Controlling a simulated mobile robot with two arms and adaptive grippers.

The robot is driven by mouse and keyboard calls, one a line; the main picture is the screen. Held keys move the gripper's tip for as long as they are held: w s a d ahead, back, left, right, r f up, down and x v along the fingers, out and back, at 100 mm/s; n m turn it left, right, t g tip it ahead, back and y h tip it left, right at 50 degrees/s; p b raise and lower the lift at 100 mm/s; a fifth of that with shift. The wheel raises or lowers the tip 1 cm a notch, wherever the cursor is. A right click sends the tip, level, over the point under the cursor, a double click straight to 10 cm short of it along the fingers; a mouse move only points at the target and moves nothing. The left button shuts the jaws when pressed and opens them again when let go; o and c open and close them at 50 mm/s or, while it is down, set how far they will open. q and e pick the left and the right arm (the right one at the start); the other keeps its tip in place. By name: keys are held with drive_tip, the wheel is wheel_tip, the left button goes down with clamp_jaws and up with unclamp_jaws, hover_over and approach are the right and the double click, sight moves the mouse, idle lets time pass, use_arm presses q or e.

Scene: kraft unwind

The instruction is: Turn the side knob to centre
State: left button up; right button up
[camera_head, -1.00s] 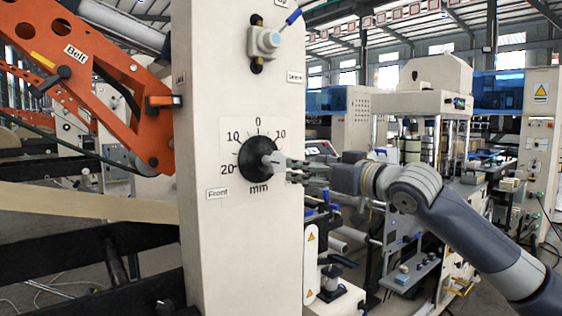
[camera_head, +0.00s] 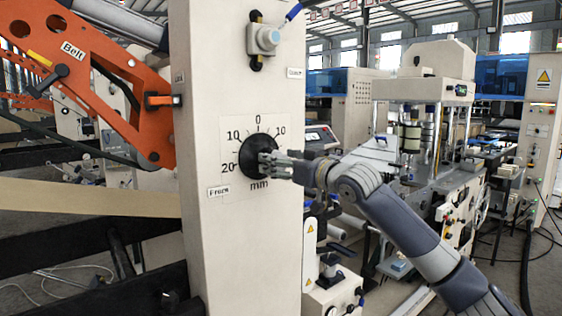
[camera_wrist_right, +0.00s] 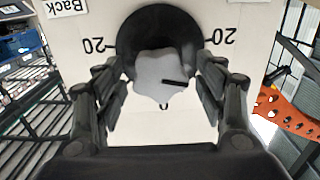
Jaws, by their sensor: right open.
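The side knob has a round black base (camera_head: 256,146) on the cream machine column, with a dial marked 0, 10, 20 and mm around it. In the right wrist view the knob's grey lobed grip (camera_wrist_right: 158,80) shows a black pointer line aimed to the picture's right, slightly downward. My right gripper (camera_head: 272,164) is at the knob's front. In the right wrist view its two black fingers (camera_wrist_right: 162,92) stand open on either side of the grip, with gaps visible. In the head view the fingers hide most of the grip. My left gripper is not in view.
An orange arm labelled Belt (camera_head: 95,75) is left of the column (camera_head: 240,255). Other machinery (camera_head: 425,90) stands behind at right. The column face below the dial is clear.

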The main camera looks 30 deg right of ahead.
drive_tip(key=c, duration=1.1)
drive_tip(key=shift+o, duration=0.2)
drive_tip(key=shift+m, duration=0.4)
drive_tip(key=shift+d+m+p, duration=0.15)
drive_tip(key=shift+m+p, duration=2.25)
drive_tip(key=shift+m, duration=4.6)
drive_tip(key=o, duration=1.1)
drive_tip(key=shift+f, duration=0.1)
drive_tip(key=shift+c, duration=0.2)
drive_tip(key=shift+s, duration=0.1)
